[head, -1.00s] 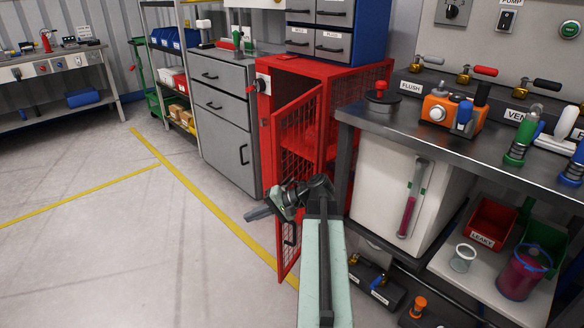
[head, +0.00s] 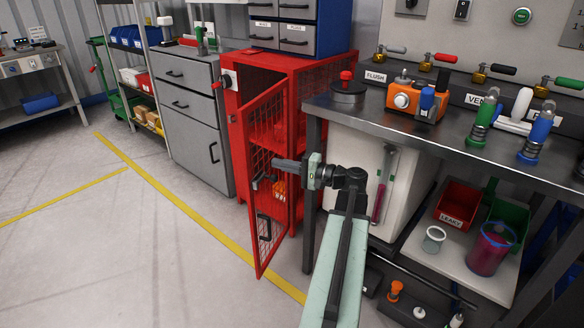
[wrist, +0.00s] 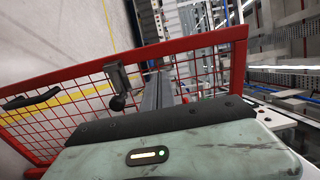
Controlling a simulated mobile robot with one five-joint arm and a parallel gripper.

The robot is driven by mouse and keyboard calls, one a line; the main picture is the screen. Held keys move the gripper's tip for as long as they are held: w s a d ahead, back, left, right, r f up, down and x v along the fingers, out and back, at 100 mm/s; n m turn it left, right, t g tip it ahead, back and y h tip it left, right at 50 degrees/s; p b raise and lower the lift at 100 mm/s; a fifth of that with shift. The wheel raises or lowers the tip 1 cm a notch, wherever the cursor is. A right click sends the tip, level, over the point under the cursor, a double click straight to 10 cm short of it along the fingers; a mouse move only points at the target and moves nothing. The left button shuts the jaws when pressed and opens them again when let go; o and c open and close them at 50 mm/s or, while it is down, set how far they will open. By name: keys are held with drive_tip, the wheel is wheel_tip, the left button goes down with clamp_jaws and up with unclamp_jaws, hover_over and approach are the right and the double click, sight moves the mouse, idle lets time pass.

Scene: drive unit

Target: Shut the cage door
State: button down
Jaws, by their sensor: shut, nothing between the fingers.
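The red cage (head: 312,85) stands beside the workbench. Its red mesh door (head: 254,150) is ajar, swung out toward me, with a black handle (head: 264,226) low near its free edge. The door also fills much of the wrist view (wrist: 200,48), with the handle at left (wrist: 30,98) and a metal latch piece (wrist: 118,78) on the mesh. My gripper (head: 278,164) is shut and empty. It points left at the door's outer face, around mid-height and above the handle. Whether the fingertips (wrist: 155,76) touch the mesh cannot be told.
The steel workbench (head: 440,148) stands close on the right of my arm, with a white panel (head: 350,150) below it. A grey drawer cabinet (head: 190,120) adjoins the cage on the left. The floor (head: 120,240) left of the door is clear, marked with yellow lines.

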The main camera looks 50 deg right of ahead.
sight(253, 158)
drive_tip(key=x, duration=0.6)
drive_tip(key=shift+w+a, duration=0.1)
drive_tip(key=shift+w, duration=0.3)
